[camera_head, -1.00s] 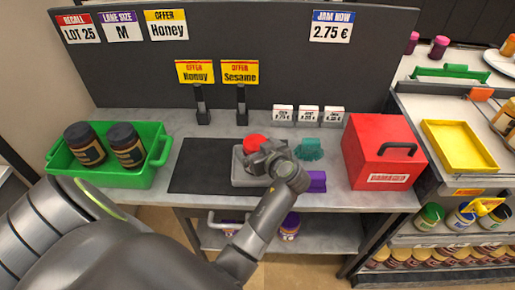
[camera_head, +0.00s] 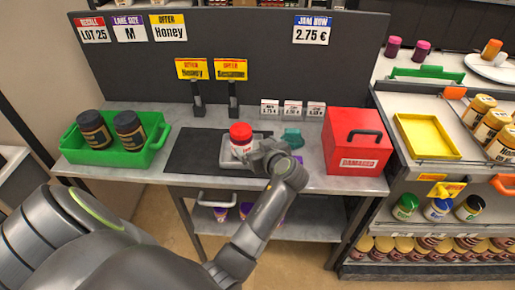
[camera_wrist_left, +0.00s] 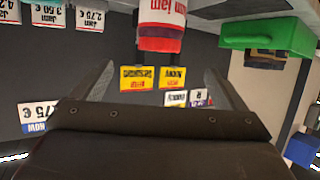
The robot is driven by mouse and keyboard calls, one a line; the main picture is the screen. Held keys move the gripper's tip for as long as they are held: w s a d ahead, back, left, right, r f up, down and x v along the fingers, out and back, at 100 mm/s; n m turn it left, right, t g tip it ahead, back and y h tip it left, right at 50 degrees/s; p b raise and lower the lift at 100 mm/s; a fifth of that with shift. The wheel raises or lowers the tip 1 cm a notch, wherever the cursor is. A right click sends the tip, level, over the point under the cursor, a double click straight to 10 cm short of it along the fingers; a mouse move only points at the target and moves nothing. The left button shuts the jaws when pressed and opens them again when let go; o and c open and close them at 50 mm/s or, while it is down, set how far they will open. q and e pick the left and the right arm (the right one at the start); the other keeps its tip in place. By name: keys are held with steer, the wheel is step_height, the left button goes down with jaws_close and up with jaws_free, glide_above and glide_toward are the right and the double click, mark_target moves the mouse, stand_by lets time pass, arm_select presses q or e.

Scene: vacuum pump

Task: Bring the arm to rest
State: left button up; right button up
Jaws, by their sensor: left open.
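My left arm comes in from the left and bends up to the workbench. Its gripper (camera_head: 256,158) is close to the front right of a red-lidded jar (camera_head: 240,132), partly hidden by its own wrist. In the left wrist view the two fingers (camera_wrist_left: 160,70) stand wide apart with nothing between them. That view is upside down and shows the jar (camera_wrist_left: 161,22) beyond the fingertips, with "Jam" on its label. The jar is upright over a grey holder (camera_head: 230,168) on a dark mat; its base is hidden. My right gripper is not in view.
A green crate (camera_head: 73,153) with two dark jars stands at the left. A red box (camera_head: 345,128) with a black handle stands at the right. Sign stands (camera_head: 197,98) rise at the back.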

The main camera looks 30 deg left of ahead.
arm_select(q)
steer(key=s+a+f+m+g+h, duration=0.1)
steer(key=s+a+f+m+h, duration=0.1)
steer(key=s+f, duration=0.45)
steer(key=s+a+f+m+g+h, duration=0.1)
steer(key=s+f+m+h, duration=0.15)
steer(key=s, duration=0.65)
steer(key=s+d+m+g+h, duration=0.1)
steer(key=s+d+m+h, duration=0.15)
steer(key=s, duration=0.55)
steer(key=s+d+m+h, duration=0.2)
steer(key=s+m+h, duration=0.15)
steer(key=s, duration=0.45)
step_height(320, 180, down, 26)
steer(key=a+f+g+b, duration=0.1)
steer(key=g, duration=0.1)
steer(key=s+f+g+b, duration=0.1)
steer(key=s+f, duration=1.4)
steer(key=shift+d+f+m, duration=0.25)
steer(key=shift+d+m, duration=0.1)
steer(key=shift+d, duration=0.1)
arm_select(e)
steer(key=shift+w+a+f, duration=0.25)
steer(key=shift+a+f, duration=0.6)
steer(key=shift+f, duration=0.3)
